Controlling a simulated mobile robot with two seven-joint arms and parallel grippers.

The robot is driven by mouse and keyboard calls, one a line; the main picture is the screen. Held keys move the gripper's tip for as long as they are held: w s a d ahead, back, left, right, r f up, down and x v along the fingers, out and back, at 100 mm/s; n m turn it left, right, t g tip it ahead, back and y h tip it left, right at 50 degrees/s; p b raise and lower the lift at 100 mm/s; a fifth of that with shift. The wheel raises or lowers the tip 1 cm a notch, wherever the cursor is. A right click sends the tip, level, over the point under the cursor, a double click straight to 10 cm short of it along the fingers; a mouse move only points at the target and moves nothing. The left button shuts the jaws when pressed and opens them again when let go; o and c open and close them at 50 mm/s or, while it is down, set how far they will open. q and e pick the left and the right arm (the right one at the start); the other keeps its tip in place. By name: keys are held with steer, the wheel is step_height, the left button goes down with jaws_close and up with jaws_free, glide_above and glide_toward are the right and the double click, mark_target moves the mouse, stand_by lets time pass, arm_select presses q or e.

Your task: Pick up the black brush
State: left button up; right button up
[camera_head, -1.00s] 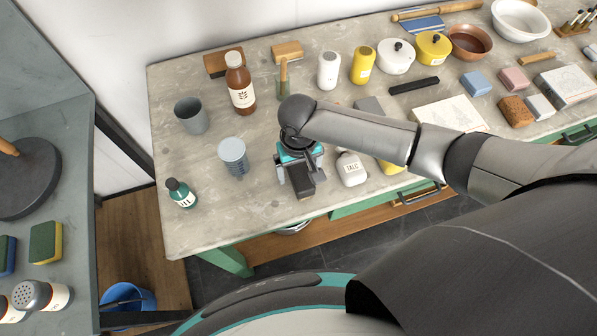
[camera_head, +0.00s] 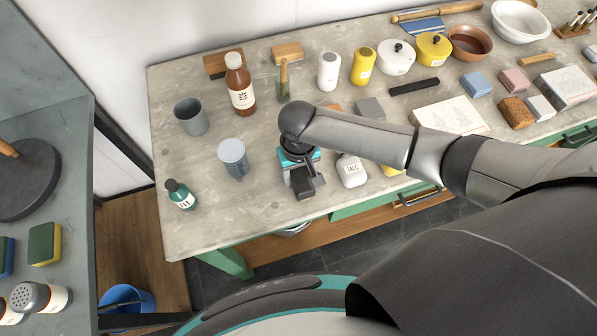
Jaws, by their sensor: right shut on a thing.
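My right gripper (camera_head: 303,183) points down at the front left part of the stone-topped table. Its jaws are shut on a dark block-shaped thing, which I take to be the black brush (camera_head: 304,193). Only the near end of the brush shows between the fingers; the rest is hidden under the gripper and wrist. I cannot tell whether the brush still touches the table. My left gripper is not in view.
A white talc bottle (camera_head: 351,170) stands close to the right of the gripper. The front left of the tabletop (camera_head: 235,210) is clear.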

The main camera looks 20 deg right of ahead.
mark_target(299, 169)
jaws_close()
step_height(299, 169, up, 20)
steer(key=p, duration=0.4)
